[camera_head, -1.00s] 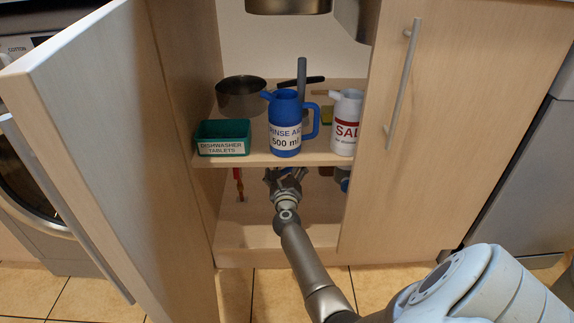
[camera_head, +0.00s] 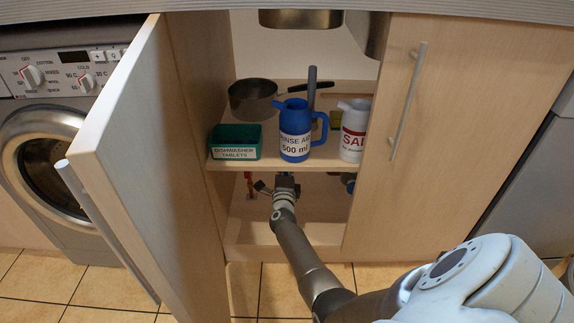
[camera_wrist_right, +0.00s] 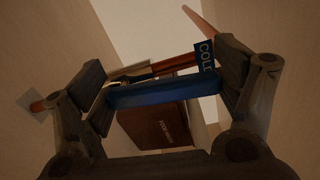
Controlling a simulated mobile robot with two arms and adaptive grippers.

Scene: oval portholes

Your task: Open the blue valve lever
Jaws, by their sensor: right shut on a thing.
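In the right wrist view the blue valve lever (camera_wrist_right: 165,93) lies crosswise between the two fingers of my right gripper (camera_wrist_right: 165,88), which is shut on it. A blue tag reading "COLD" (camera_wrist_right: 205,56) hangs by the right finger, beside a copper pipe (camera_wrist_right: 176,64). In the head view my right gripper (camera_head: 284,183) is inside the open cupboard, under the shelf; the lever is hidden there by the shelf and gripper. My left gripper is not in view.
Above my gripper, the shelf (camera_head: 330,164) holds a green tablet box (camera_head: 235,141), a blue jug (camera_head: 295,132), a white salt container (camera_head: 354,130) and a pan (camera_head: 252,98). The open door (camera_head: 150,160) stands left; a closed door (camera_head: 450,130) is right. A brown box (camera_wrist_right: 155,127) is behind the lever.

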